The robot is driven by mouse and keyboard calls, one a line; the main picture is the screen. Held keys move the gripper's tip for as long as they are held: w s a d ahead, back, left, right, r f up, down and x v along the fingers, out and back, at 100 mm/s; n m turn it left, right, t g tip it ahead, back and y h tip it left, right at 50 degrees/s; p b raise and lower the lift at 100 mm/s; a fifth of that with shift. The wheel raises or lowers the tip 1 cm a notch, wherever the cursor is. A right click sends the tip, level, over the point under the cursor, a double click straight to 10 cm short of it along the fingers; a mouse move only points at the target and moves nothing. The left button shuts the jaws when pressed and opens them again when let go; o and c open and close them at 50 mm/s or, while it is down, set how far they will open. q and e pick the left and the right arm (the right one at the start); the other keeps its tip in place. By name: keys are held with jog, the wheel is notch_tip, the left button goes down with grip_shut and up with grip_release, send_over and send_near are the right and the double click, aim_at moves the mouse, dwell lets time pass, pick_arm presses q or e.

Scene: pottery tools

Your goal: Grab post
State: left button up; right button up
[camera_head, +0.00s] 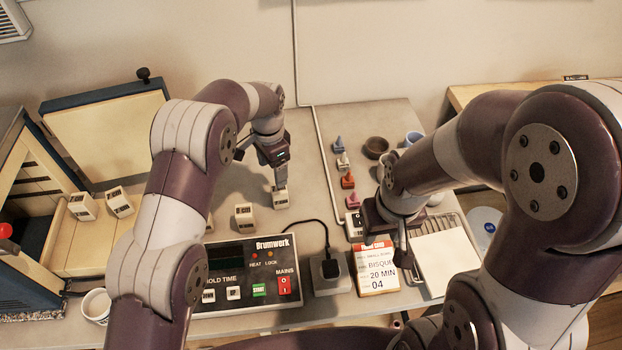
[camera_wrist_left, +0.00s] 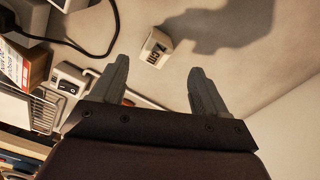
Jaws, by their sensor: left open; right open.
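Small cream posts with dark printed labels stand about the table. One post (camera_head: 280,198) is just below my left gripper (camera_head: 278,180) in the head view. In the left wrist view this post (camera_wrist_left: 157,47) shows beyond the fingertips, between their lines and apart from them. My left gripper (camera_wrist_left: 160,75) is open and empty. Another post (camera_head: 244,217) stands to the left, and two more posts, one (camera_head: 82,206) and another (camera_head: 119,202), are at the kiln. My right gripper (camera_head: 402,250) is open over the front right of the table; its fingertips are partly hidden.
A firing card (camera_head: 376,268) and a wire rack (camera_head: 462,228) are at right. The open blue kiln (camera_head: 28,215) is at left. Small coloured cones (camera_head: 348,181) stand behind.

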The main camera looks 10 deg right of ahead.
aim_at(280, 196)
pick_arm(q)
jog(key=shift+w+d+m, duration=0.3)
jog(key=shift+d+m, duration=0.6)
jog(key=shift+m, duration=0.1)
jog(key=shift+d+m, duration=0.15)
jog(key=shift+m, duration=0.95)
jog(key=f+b, duration=0.1)
jog(key=a+f+b, duration=0.2)
jog(key=shift+s+f, duration=0.35)
jog(key=shift+s, duration=0.05)
jog(key=f, duration=0.2)
jog(key=d+f+p, duration=0.1)
jog(key=shift+w+d+f, duration=0.1)
jog(key=shift+w+f, duration=0.2)
jog(key=f, duration=0.1)
jog(key=f+p, duration=0.2)
jog(key=f, duration=0.1)
jog(key=shift+s+a+f, duration=0.1)
jog(key=shift+s+a, duration=0.15)
jog(key=shift+a, duration=0.05)
jog(key=shift+f, duration=0.35)
jog(key=shift+w+d+f, duration=0.15)
jog(key=shift+d, duration=0.05)
jog(key=shift+a, duration=0.1)
jog(key=c, duration=1.2)
pick_arm(e)
jog(key=shift+d, duration=0.15)
